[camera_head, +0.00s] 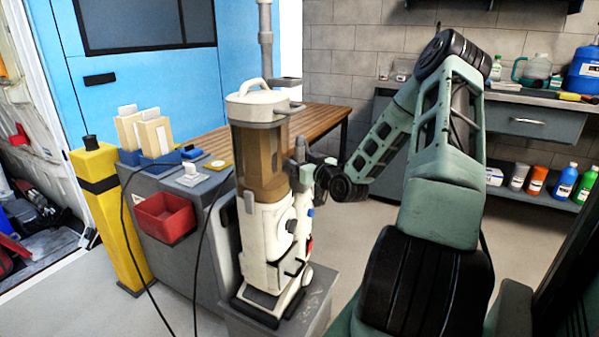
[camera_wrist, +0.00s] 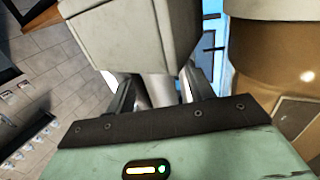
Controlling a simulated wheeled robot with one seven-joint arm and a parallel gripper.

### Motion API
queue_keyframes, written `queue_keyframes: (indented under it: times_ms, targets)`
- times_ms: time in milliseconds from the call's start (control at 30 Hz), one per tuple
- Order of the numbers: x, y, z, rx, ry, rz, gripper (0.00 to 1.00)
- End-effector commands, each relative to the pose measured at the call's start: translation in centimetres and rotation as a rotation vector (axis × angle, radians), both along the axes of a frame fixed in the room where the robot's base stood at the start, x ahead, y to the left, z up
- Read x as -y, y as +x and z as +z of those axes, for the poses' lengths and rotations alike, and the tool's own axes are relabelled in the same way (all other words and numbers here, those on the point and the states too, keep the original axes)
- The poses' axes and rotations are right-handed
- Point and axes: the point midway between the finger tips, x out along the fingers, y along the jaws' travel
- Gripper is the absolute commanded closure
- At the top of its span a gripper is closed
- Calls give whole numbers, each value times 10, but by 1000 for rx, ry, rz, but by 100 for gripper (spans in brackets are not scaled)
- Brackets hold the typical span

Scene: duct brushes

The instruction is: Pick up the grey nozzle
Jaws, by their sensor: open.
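A pale grey, boxy piece (camera_wrist: 130,38), which looks like the grey nozzle, fills the upper left of the wrist view. A lighter round neck below it sits between the two fingers of my gripper (camera_wrist: 160,90). The fingers are apart, one on each side of the neck; I cannot tell whether either touches it. In the head view my gripper (camera_head: 312,168) is at the right side of the cream vacuum cleaner (camera_head: 263,225), beside a small grey upright part (camera_head: 299,150) that may be the nozzle. My wrist partly hides this spot.
The vacuum's brown canister (camera_wrist: 272,55) is close on the right in the wrist view. The vacuum stands on a grey plinth (camera_head: 312,305). A grey cabinet with a red bin (camera_head: 165,215), a yellow post (camera_head: 102,205) and a wooden bench (camera_head: 320,120) are nearby.

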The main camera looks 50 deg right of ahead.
Motion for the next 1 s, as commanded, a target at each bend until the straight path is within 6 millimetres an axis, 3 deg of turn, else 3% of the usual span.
queue_keyframes:
  times_ms: [233,400,767,1000]
  targets:
    - [0,2,0,-1,0,1,47]
    - [0,2,0,-1,0,1,94]
    - [0,2,3,0,-1,1,95]
    - [0,2,25,0,-5,2,95]
